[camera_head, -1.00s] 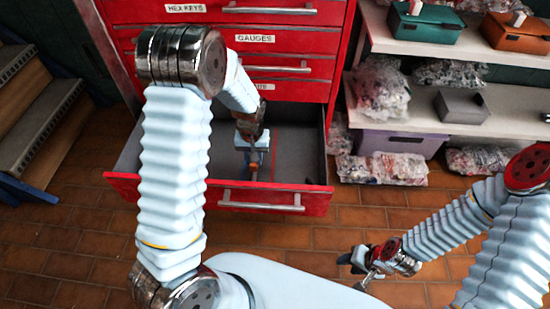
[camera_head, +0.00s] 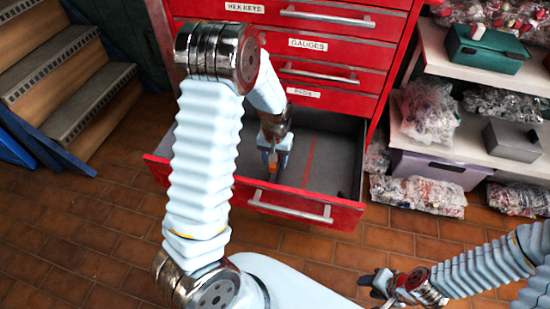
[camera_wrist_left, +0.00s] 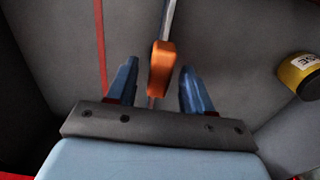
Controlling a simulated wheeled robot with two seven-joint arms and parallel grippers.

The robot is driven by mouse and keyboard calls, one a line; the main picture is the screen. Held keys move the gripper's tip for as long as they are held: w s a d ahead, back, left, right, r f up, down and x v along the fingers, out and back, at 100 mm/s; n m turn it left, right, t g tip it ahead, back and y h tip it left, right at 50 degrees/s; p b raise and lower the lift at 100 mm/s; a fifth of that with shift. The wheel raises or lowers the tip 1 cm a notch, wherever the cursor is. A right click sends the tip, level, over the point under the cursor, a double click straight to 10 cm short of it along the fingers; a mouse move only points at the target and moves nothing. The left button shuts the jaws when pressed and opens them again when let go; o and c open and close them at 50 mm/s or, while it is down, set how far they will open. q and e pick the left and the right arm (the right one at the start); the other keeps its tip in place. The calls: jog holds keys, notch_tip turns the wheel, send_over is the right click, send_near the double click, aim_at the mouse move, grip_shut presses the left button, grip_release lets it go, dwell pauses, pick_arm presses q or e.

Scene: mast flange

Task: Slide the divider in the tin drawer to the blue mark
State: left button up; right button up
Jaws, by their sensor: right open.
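The open red drawer (camera_head: 335,215) has a grey floor with a red line (camera_head: 308,162) across it. My left gripper (camera_head: 272,168) reaches down into this drawer, left of the red line. In the left wrist view my left gripper (camera_wrist_left: 158,80) is open, with one blue finger on each side of an orange tab (camera_wrist_left: 161,70). Gaps show between the tab and both fingers. The tab sits on a thin metal divider (camera_wrist_left: 168,18). The red line (camera_wrist_left: 101,50) also shows there. I see no blue mark; my arm hides the drawer's left part. My right gripper (camera_head: 378,284) is open and empty, outside the drawer.
A yellow labelled cylinder (camera_wrist_left: 300,74) lies in the drawer near the left gripper. A small dark object (camera_head: 344,195) is near the drawer's front right. Shelves with bagged goods, a grey box (camera_head: 512,140) and a lilac bin (camera_head: 440,170) stand right. Steps (camera_head: 75,95) stand left.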

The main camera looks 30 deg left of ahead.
pick_arm(q)
notch_tip(320, 180, up, 14)
jog(key=p, duration=0.1)
dwell(0.5)
jog(key=shift+f, duration=0.15)
